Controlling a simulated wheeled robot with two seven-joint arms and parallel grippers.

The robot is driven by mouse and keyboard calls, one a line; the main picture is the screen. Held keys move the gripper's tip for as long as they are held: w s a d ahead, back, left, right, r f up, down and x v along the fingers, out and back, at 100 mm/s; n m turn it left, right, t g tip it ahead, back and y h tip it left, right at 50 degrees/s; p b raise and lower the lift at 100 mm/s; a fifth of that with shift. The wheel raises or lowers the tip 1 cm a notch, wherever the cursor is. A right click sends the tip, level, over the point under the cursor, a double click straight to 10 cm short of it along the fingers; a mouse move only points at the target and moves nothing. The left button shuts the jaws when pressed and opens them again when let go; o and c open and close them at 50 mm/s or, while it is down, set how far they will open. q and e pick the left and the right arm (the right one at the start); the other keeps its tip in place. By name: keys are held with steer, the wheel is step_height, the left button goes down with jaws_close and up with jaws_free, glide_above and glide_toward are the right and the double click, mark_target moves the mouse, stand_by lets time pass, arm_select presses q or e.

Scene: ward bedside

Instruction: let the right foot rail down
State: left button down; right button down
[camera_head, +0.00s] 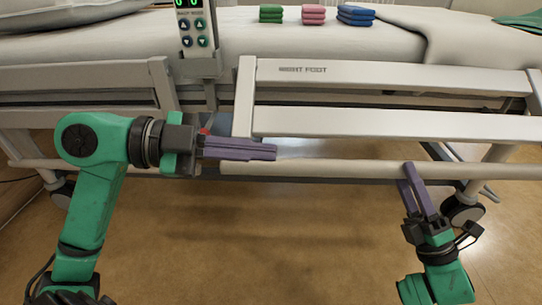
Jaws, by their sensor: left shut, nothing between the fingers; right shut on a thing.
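The right foot rail (390,75) is a pale frame with a "RIGHT FOOT" label on its top bar. It stands along the bed side, its top about level with the neighbouring rail. A pale lower tube (330,168) runs beneath its bars. My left gripper (275,152) is shut and empty, pointing right, in front of the rail's lower left end. A small red part (204,131) shows just above its fingers, partly hidden. My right gripper (407,170) reaches up from below and is shut on the lower tube, right of the middle.
Another rail (80,77) is at the left. A control panel (196,35) hangs between the rails. Green (271,13), pink (313,14) and blue (356,15) folded stacks lie on the bed. A caster (463,211) stands at right; the floor between my arms is clear.

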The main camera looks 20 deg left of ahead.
mark_target(271, 163)
steer(key=shift+s+a+f, duration=0.1)
steer(key=shift+s+a, duration=0.15)
arm_select(q)
steer(key=shift+w+d+f, duration=0.25)
steer(key=shift+w+f, duration=0.65)
steer(key=shift+f, duration=0.05)
steer(key=shift+w+d+f, duration=0.2)
steer(key=shift+w+f, duration=0.65)
steer(key=shift+f, duration=0.05)
steer(key=shift+w+a+f, duration=0.1)
steer(key=shift+w+f, duration=0.1)
steer(key=shift+f, duration=0.45)
arm_select(e)
steer(key=shift+c, duration=2.2)
jaws_free()
arm_select(q)
steer(key=shift+s+r, duration=0.1)
arm_select(e)
steer(key=shift+d, duration=0.1)
